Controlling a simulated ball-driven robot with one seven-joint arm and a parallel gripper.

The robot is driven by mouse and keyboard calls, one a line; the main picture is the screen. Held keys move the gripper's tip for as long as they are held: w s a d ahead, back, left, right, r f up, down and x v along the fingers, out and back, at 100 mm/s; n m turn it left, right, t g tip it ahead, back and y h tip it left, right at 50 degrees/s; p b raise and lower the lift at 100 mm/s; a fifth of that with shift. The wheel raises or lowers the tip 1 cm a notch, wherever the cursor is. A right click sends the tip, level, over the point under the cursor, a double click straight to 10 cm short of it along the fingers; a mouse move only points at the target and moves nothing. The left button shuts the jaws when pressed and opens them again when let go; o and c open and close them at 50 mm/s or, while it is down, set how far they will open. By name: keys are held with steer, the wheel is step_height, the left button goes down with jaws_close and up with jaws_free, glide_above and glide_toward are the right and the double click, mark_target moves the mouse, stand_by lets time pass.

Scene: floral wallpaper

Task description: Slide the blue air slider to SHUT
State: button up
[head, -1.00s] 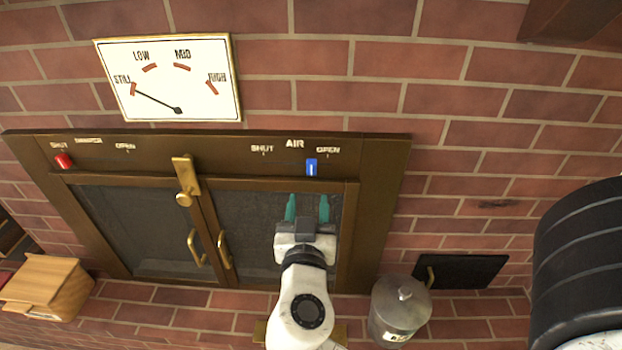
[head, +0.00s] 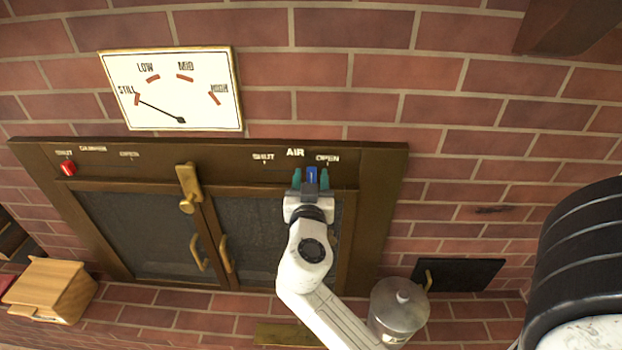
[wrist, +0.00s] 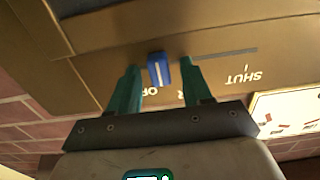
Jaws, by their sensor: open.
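The blue air slider (head: 312,174) is at the right part of its track, near the OPEN mark, on the brown frame above the glass doors. The SHUT mark is to its left. My gripper (head: 311,178) is open, with one green finger on each side of the slider in the head view. In the wrist view the blue slider (wrist: 159,69) shows between the two fingertips (wrist: 160,76), with a gap visible on each side. The dark slot of the track and the upside-down SHUT label lie to the right there.
A red damper slider (head: 68,168) sits at the left of the same frame. A brass latch (head: 189,188) and door handles (head: 198,252) stick out left of my gripper. A gauge (head: 172,90) hangs above, its needle at STILL. A lidded metal canister (head: 396,312) stands lower right.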

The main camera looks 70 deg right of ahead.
jaws_close()
stand_by(0.3)
stand_by(0.3)
